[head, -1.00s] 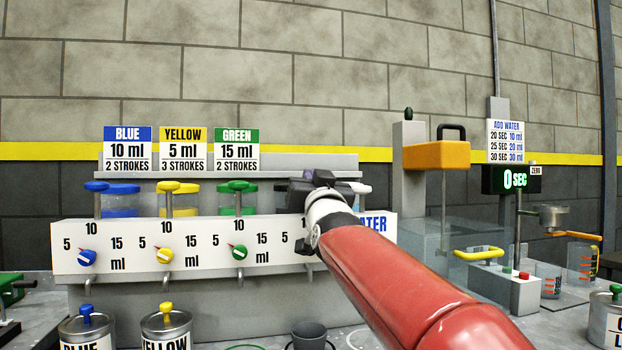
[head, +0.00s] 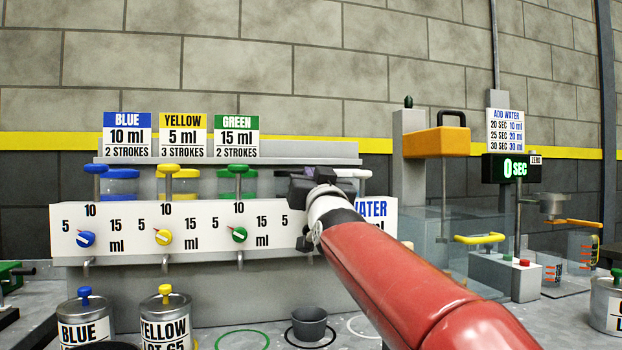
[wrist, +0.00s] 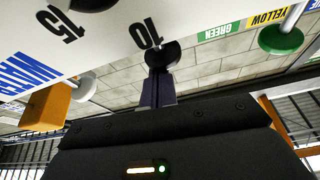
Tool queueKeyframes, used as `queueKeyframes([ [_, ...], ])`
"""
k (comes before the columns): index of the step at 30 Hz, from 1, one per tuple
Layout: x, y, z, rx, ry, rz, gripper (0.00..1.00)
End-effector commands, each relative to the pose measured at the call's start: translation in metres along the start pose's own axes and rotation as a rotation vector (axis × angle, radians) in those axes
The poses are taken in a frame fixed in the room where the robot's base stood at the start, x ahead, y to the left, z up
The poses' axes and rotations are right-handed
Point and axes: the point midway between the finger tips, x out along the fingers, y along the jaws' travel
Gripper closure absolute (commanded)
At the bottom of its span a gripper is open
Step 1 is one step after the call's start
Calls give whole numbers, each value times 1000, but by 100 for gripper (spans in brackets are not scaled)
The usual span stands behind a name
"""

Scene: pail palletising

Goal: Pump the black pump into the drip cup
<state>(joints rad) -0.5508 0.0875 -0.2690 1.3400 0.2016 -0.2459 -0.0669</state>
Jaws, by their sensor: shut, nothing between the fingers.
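My gripper (head: 312,184) is at the right part of the white dispenser panel, its fingers shut and empty. It hides the black pump in the head view. In the wrist view, the shut fingers (wrist: 158,88) end at the round black pump knob (wrist: 163,55); they appear to touch it, but I cannot tell for certain. A black dial (wrist: 92,4) shows at the top edge of that view. The grey drip cup (head: 309,325) stands upright on the bench, inside a black ring, below the gripper. I cannot see what it holds.
Blue (head: 95,169), yellow (head: 168,169) and green (head: 238,169) pump handles stand to the left, and a white one (head: 357,174) to the right. A green ring (head: 242,340) on the bench is empty.

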Motion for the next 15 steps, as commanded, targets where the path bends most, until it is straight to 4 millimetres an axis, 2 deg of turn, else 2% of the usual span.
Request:
queueKeyframes([
  [1, 4, 0, -17, 0, 4, 1, 100],
  [3, 7, 1, -36, 0, 10, 2, 100],
  [6, -23, 2, -27, 4, 8, -1, 100],
  [9, -46, 2, -28, 4, 10, -1, 100],
  [15, -81, 2, -29, 2, 12, 1, 100],
])
